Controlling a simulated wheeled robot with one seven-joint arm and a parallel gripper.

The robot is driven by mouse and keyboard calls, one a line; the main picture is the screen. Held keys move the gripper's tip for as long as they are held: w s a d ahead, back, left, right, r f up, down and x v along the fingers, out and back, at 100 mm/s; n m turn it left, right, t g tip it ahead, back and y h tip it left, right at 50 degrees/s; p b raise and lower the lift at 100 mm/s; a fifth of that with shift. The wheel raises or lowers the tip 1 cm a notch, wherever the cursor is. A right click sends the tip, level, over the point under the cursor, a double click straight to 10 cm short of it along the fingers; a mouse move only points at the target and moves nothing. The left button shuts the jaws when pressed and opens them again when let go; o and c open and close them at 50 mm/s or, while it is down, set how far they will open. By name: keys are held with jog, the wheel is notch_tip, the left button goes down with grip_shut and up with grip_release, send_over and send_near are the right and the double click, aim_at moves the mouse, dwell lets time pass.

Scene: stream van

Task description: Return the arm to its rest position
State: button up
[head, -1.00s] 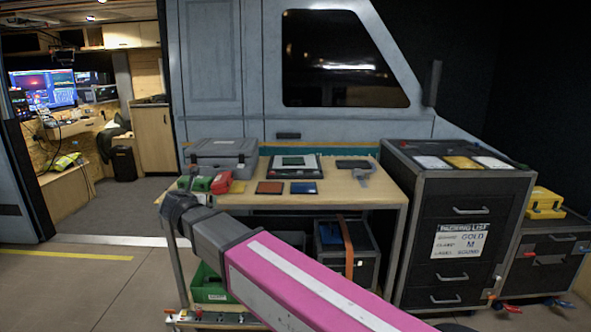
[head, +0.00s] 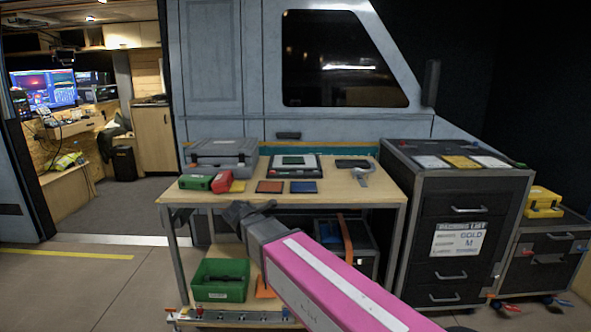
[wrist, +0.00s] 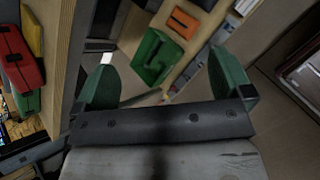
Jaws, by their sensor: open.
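My arm (head: 325,285), with a pink and white link, reaches up from the lower right in front of the workbench. Its dark far joint (head: 242,213) is at the bench's front edge. My gripper (wrist: 165,84) is open in the wrist view, with its two green fingers wide apart and nothing between them. It points down past the bench edge toward the lower shelf. In the head view I cannot make out the fingers.
The workbench (head: 350,193) holds a grey case (head: 222,155), a red case (head: 222,181) and a green case (head: 196,182). A green bin (head: 220,292) sits on the lower shelf. A black drawer cabinet (head: 468,205) stands to the right. Floor at left is clear.

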jog(key=s+d+f+m+g+y, duration=0.1)
jog(key=s+d+f+m+g, duration=0.2)
jog(key=d+f+m, duration=0.3)
jog(key=s+d+f+m+g, duration=0.3)
jog(key=s+d+f+m, duration=0.2)
jog(key=d+m, duration=0.6)
jog(key=s+d+f+m+g+y, duration=0.1)
jog(key=s+d+f+m+g, duration=0.2)
jog(key=d+f+m, duration=0.5)
jog(key=s+d, duration=0.1)
jog(key=d, duration=0.7)
jog(key=shift+s+y, duration=0.25)
jog(key=shift+y, duration=0.05)
jog(key=shift+c, duration=0.4)
